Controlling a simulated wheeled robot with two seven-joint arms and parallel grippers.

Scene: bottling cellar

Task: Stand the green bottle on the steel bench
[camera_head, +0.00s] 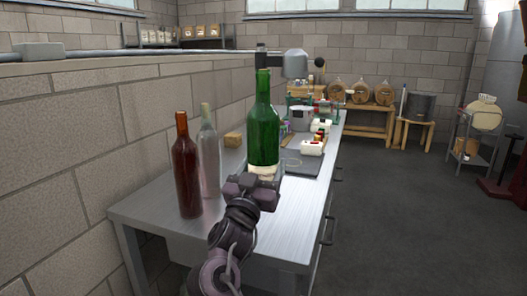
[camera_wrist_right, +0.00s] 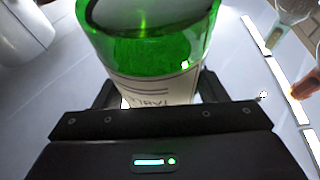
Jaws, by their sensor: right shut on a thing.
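The green bottle (camera_head: 264,125) is upright over the steel bench (camera_head: 157,209), with a pale label low on its body. My right gripper (camera_head: 262,178) is shut around its lower part; the wrist view shows the green glass (camera_wrist_right: 150,50) and label (camera_wrist_right: 150,88) between the fingers. The gripper hides the bottle's base, so I cannot tell whether it touches the bench. My left gripper is not in view.
A red-brown bottle (camera_head: 186,170) and a clear bottle (camera_head: 209,155) stand on the bench left of the green one. A tan block (camera_head: 233,139) lies behind them. A dark mat (camera_head: 301,163), white-and-red items (camera_head: 312,148) and a grey pot (camera_head: 300,118) are farther back.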

